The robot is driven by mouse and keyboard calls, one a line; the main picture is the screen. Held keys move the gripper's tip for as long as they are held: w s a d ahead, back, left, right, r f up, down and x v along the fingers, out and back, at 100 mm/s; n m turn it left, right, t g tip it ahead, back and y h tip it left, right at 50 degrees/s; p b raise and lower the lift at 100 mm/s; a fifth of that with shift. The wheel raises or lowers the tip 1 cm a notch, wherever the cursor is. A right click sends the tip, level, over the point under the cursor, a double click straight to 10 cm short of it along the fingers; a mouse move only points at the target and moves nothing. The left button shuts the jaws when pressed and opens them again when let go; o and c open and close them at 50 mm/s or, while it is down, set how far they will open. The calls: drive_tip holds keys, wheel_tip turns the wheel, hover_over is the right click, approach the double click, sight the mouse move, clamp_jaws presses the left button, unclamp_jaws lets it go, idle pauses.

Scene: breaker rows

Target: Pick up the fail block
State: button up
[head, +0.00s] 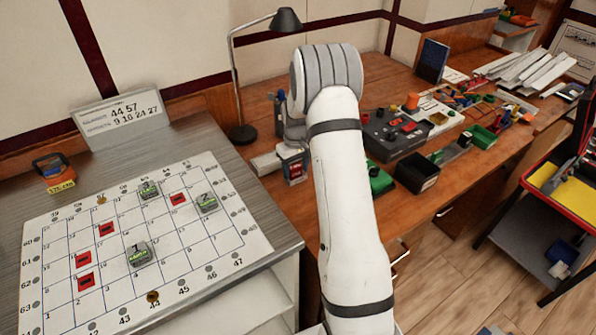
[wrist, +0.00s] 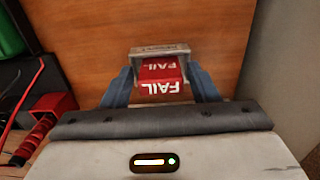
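The fail block is a small grey block with red faces lettered FAIL in white. In the wrist view the fail block (wrist: 160,72) sits between the two fingers of my gripper (wrist: 162,82), with a finger against each side. My gripper looks shut on it. In the head view the fail block (head: 295,171) shows as a small red and grey piece at the end of my gripper (head: 285,160), over the wooden desk. Its height above the desk is hard to tell.
A gridded board (head: 60,235) with red tiles and several grey-green blocks lies on the grey table at left. A desk lamp (head: 287,20) stands behind my gripper. A black bin (head: 416,173), a green piece (head: 379,178) and a grey device (head: 398,130) stand right of my arm.

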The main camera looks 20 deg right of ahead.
drive_tip(key=c, duration=0.8)
drive_tip(key=shift+o, duration=0.2)
drive_tip(key=shift+r, duration=0.1)
